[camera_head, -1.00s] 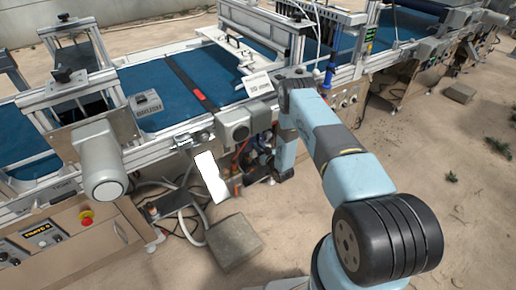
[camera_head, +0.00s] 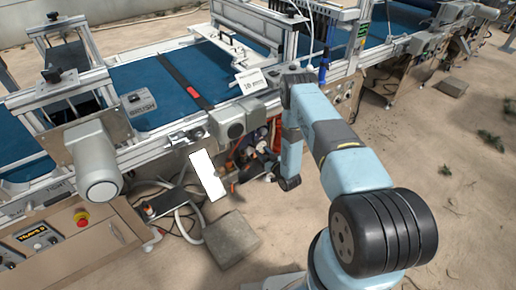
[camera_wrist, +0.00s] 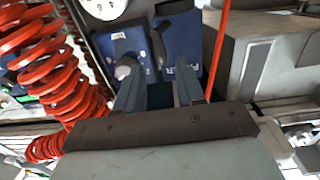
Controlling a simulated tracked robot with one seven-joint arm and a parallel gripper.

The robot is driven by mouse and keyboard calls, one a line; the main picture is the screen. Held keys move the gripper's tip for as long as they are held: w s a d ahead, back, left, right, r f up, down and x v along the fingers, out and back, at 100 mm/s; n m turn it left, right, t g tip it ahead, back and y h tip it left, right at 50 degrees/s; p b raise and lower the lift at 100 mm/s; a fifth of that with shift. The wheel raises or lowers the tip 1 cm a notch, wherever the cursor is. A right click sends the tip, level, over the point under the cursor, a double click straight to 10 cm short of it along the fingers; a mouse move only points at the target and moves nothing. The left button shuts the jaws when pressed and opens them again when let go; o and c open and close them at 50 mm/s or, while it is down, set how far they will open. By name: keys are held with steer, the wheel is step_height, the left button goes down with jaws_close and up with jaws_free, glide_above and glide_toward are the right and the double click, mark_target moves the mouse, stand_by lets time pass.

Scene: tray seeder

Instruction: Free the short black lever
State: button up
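In the wrist view, two blue units with white lettering stand side by side ahead of my gripper (camera_wrist: 158,92). A short black lever-like part (camera_wrist: 159,46) shows at the upper edge between them. Whether a fingertip touches a unit, I cannot tell. In the head view my arm reaches down beside the machine, and the fingers and lever cannot be made out.
A coiled red hose (camera_wrist: 45,65) is close on the left in the wrist view. A thin red line (camera_wrist: 219,50) runs right of my fingers, near a grey housing (camera_wrist: 285,55). A white gauge (camera_wrist: 104,8) is above. In the head view a concrete block (camera_head: 231,241) lies on the sand.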

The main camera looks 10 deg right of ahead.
steer(key=v, duration=0.6)
steer(key=shift+s+a+f+m, duration=0.1)
steer(key=shift+s+f+m, duration=0.1)
steer(key=shift+m, duration=0.2)
steer(key=shift+c, duration=1.4)
steer(key=s+m, duration=0.1)
steer(key=m, duration=0.1)
steer(key=a+m+h, duration=0.1)
steer(key=m, duration=0.2)
steer(key=s+f+m+t+h, duration=0.1)
steer(key=m, duration=0.1)
steer(key=shift+s+a+m, duration=0.3)
steer(key=shift+s, duration=0.05)
jaws_close()
steer(key=w+a+r+m+h, duration=0.1)
steer(key=w+a+m+h, duration=0.3)
steer(key=w+m, duration=0.8)
steer(key=shift+m+t+h, duration=0.3)
steer(key=shift+m+t, duration=0.1)
steer(key=shift+m, duration=0.6)
